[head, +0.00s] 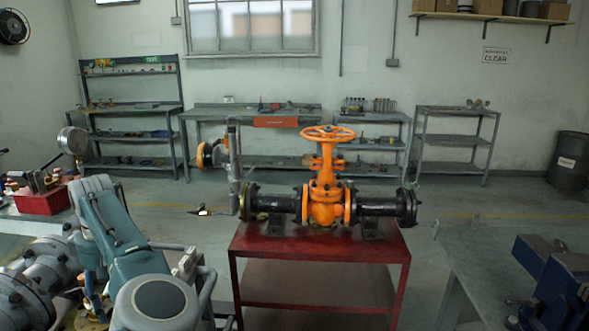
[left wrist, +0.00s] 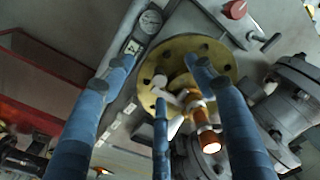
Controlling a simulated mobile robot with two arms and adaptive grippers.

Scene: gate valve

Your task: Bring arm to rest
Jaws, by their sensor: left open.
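My left arm (head: 125,240) comes in at the lower left of the head view, teal and grey, left of the red cart. I cannot make out its fingers there. In the left wrist view my left gripper (left wrist: 165,60) has its blue fingers spread apart, with nothing held between them. Beyond them are a brass flange disc (left wrist: 222,62) and a copper-orange cylinder (left wrist: 208,140); I cannot tell whether a finger touches them. The orange gate valve (head: 325,195) with its handwheel (head: 327,133) stands on the red cart (head: 320,243), apart from my arm. My right gripper is out of view.
Grey flanged pipes (head: 40,270) crowd the lower left, by a red box (head: 42,200) and a gauge (head: 73,140). A bench (head: 480,250) with a blue vise (head: 560,290) stands at right. Shelves line the back wall; the floor before them is mostly clear.

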